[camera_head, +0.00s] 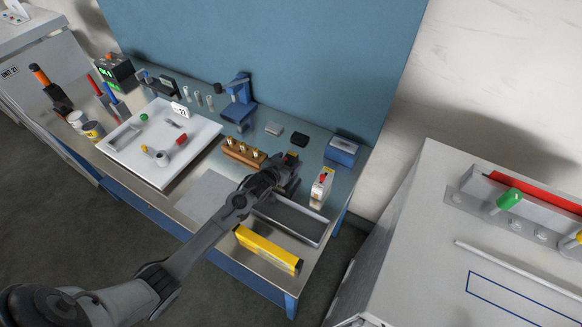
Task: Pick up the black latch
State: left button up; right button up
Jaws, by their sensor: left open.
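A small flat black piece (299,140) lies on the metal bench near the blue back panel; it looks like the black latch, but it is too small to be sure. My left gripper (290,160) is a little in front of it in the picture, above the bench, and apart from it. The gripper is open; its fingers are small and partly hidden by its own dark body, and I see nothing clearly held. My right gripper is not in view.
A wooden block with several brass pieces (243,153) stands left of the gripper. A grey tray (312,235) and a yellow bar (268,250) lie in front. A white box (321,184) and a blue box (342,150) stand right. A white board (190,156) holds parts at left.

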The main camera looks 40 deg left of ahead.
pick_arm(q)
jog(key=shift+s, duration=0.2)
jog(key=c, duration=1.3)
